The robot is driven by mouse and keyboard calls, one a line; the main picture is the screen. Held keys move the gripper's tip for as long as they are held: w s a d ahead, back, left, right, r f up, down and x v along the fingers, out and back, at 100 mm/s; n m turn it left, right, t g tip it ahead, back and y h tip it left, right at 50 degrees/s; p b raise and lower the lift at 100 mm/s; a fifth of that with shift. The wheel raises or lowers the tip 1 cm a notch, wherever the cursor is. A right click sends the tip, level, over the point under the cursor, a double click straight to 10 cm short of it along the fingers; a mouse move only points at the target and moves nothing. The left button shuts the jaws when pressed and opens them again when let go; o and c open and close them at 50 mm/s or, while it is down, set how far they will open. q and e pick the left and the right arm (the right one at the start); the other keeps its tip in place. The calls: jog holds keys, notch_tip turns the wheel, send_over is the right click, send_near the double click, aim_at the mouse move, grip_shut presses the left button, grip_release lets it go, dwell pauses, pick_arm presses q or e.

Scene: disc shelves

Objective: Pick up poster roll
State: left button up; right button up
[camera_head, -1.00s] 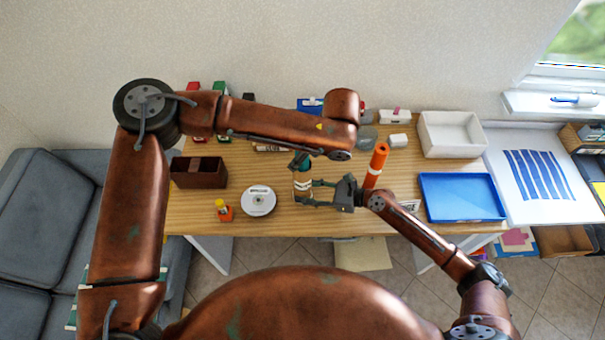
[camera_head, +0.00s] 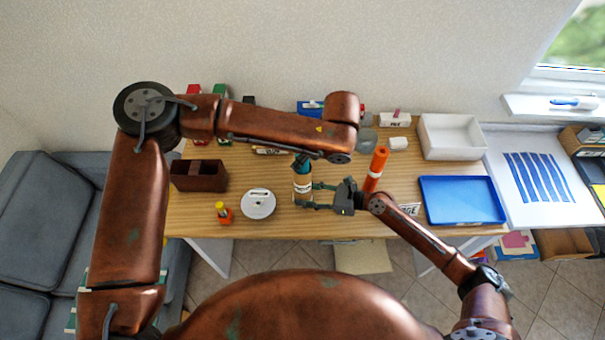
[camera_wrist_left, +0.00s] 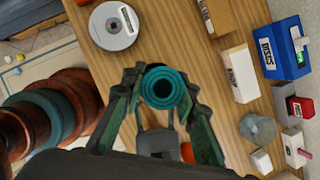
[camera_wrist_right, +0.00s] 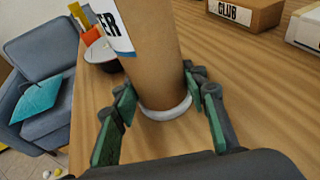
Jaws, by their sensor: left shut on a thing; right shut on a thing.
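The poster roll is a teal roll; in the left wrist view its round end (camera_wrist_left: 162,88) with a dark hole faces the camera. My left gripper (camera_wrist_left: 160,95) has its fingers on both sides of it, shut on it. In the head view the roll (camera_head: 302,164) shows at the top of a brown cardboard tube (camera_head: 303,187); I cannot tell how far inside it is. The tube stands on the table, with a label ending in "ER" and a white base ring in the right wrist view (camera_wrist_right: 158,60). My right gripper (camera_wrist_right: 158,98) is shut around its lower part.
A disc spindle (camera_head: 258,204) and a small orange holder (camera_head: 223,212) lie left of the tube. An orange-red cylinder (camera_head: 376,168) stands just right. A blue tray (camera_head: 460,199), white bin (camera_head: 450,135) and brown box (camera_head: 199,174) are farther off.

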pick_arm(q)
notch_tip(320, 180, up, 28)
dwell(0.4)
pick_arm(e)
jog(key=o, duration=0.9)
jog(key=shift+o, duration=0.2)
jog(key=shift+d, duration=0.1)
jog(key=v, duration=1.2)
jog(key=shift+s, duration=0.1)
